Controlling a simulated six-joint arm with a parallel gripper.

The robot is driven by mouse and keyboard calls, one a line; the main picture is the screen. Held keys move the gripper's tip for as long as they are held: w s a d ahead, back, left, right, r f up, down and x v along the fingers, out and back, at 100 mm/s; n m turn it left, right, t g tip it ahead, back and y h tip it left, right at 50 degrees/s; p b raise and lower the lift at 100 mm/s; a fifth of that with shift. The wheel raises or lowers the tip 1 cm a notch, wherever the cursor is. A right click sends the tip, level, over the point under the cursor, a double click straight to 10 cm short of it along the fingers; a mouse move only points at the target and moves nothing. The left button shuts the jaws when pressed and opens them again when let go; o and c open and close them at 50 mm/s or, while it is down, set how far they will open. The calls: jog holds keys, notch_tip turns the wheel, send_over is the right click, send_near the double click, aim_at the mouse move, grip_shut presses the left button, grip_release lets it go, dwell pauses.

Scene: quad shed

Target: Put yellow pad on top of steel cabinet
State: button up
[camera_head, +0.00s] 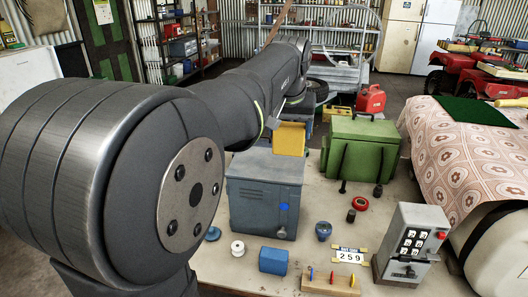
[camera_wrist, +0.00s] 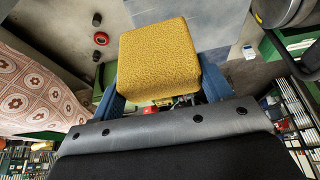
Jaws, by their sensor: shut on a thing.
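The yellow pad (camera_head: 291,139) is a thick block held in the air, just above and behind the far right edge of the steel cabinet in the head view. In the wrist view the pad (camera_wrist: 160,60) sits between the blue-grey fingers of my gripper (camera_wrist: 160,88), which is shut on it. The steel cabinet (camera_head: 252,205) is a grey-blue box with vents and a blue tag, standing on the table.
A green box (camera_head: 362,157) stands right of the cabinet, close to the pad. A patterned cloth (camera_head: 460,150) lies at right.

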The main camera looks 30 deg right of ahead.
jog(key=shift+w+a+f, duration=0.35)
jog(key=shift+w+f, duration=0.9)
jog(key=shift+f, duration=0.2)
jog(key=shift+w+a+f, duration=0.35)
jog(key=shift+w+f, duration=0.85)
jog(key=shift+f, duration=0.2)
jog(key=shift+w+a+f, duration=0.35)
jog(key=shift+w+f, duration=0.9)
jog(key=shift+f, duration=0.2)
jog(key=shift+f, duration=0.15)
jog(key=o, duration=0.9)
jog(key=v, duration=1.2)
